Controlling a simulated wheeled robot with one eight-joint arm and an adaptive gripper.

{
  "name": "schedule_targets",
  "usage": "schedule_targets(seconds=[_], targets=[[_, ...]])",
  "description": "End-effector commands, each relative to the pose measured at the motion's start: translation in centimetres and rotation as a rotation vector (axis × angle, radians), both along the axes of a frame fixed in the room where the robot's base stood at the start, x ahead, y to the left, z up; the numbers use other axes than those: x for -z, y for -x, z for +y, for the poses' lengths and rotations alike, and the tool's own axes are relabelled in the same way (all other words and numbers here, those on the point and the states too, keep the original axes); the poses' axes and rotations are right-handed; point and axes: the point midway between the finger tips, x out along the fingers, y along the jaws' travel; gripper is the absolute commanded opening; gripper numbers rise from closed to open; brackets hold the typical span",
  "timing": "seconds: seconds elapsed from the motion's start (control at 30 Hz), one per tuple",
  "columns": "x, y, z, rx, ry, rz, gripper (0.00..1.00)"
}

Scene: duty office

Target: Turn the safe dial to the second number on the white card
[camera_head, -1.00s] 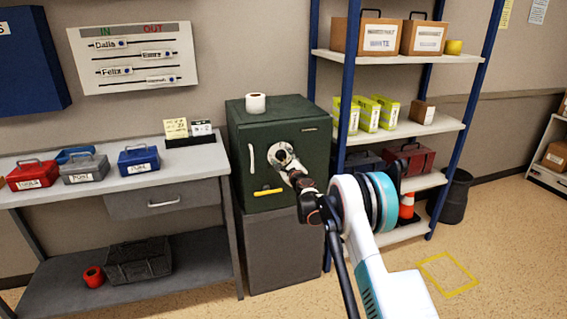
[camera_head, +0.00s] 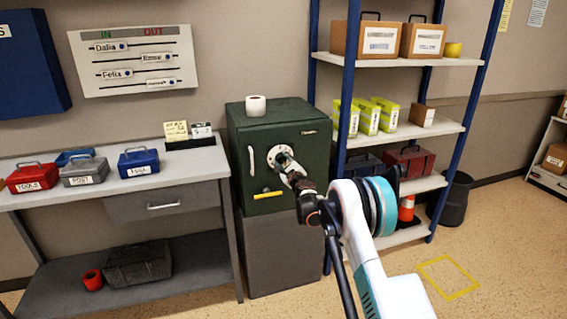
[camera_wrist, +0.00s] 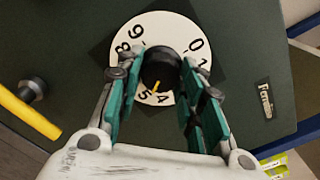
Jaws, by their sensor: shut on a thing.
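The dark green safe (camera_head: 290,135) stands on a grey pedestal. Its dial (camera_wrist: 158,22) is a white ring with black numbers around a black knob (camera_wrist: 161,62). A yellow pointer mark (camera_wrist: 155,86) on the knob points down and slightly left, between 4 and 5. My gripper (camera_wrist: 161,70) has its green-padded fingers on both sides of the knob and is shut on it. In the head view my gripper (camera_head: 284,164) covers part of the dial. The white card (camera_head: 201,130) stands beside a yellow card (camera_head: 175,131) on the desk; its writing is too small to read.
A yellow handle (camera_wrist: 30,115) and a round dark stub (camera_wrist: 32,90) are left of the dial. A white roll (camera_head: 255,106) sits on the safe. The blue-posted shelf (camera_head: 400,132) stands close on the right, the desk (camera_head: 105,181) on the left.

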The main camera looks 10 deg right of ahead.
Motion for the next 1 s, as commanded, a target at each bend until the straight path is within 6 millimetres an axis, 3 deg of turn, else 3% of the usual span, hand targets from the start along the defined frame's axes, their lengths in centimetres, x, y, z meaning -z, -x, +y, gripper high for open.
schedule_targets(seconds=[0.27, 1.0], targets=[[-0.01, 0.01, 0.01, -0.001, 0.166, -0.029, 0.11], [-0.1, 0.01, 0.0, -0.001, 0.855, -0.147, 0.11]])
